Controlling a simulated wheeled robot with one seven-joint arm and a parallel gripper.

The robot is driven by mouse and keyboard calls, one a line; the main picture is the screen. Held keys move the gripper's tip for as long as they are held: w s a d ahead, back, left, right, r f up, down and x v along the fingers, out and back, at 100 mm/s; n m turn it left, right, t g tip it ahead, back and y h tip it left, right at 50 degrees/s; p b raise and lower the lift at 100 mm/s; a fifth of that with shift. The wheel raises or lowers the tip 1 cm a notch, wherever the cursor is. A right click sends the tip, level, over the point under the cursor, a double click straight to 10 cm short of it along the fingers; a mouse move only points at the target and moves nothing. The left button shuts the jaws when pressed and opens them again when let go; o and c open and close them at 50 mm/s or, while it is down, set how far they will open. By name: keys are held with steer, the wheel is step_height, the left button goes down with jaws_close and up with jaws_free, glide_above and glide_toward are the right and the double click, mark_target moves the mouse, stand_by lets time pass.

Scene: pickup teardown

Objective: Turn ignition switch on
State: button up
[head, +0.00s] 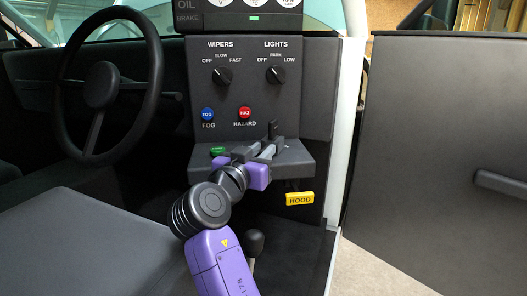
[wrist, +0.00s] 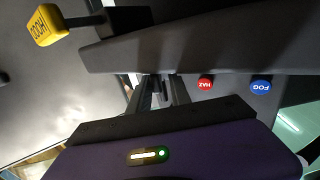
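The panel's sloped ledge (head: 292,157) carries a small dark upright knob or lever (head: 273,129), which may be the ignition switch; no label for it is readable. A green button (head: 217,151) sits at the ledge's left, partly behind my arm. My gripper (head: 266,149) is over the ledge, its grey fingers apart and pointing toward the dark knob. In the wrist view the two fingers (wrist: 160,84) also stand apart, reaching under the edge of a dark panel part. Something dark shows between their tips; I cannot tell whether they touch it.
Above are the wipers knob (head: 222,75), lights knob (head: 275,75), blue fog button (head: 208,114) and red hazard button (head: 245,113). A yellow hood handle (head: 299,198) hangs below the ledge. The steering wheel (head: 58,100) is left; an open door panel (head: 445,130) stands right.

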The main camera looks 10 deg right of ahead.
steer(key=shift+o, duration=0.3)
steer(key=shift+d, duration=0.15)
steer(key=v, duration=0.7)
steer(key=shift+s+a, duration=0.25)
steer(key=shift+s, duration=0.05)
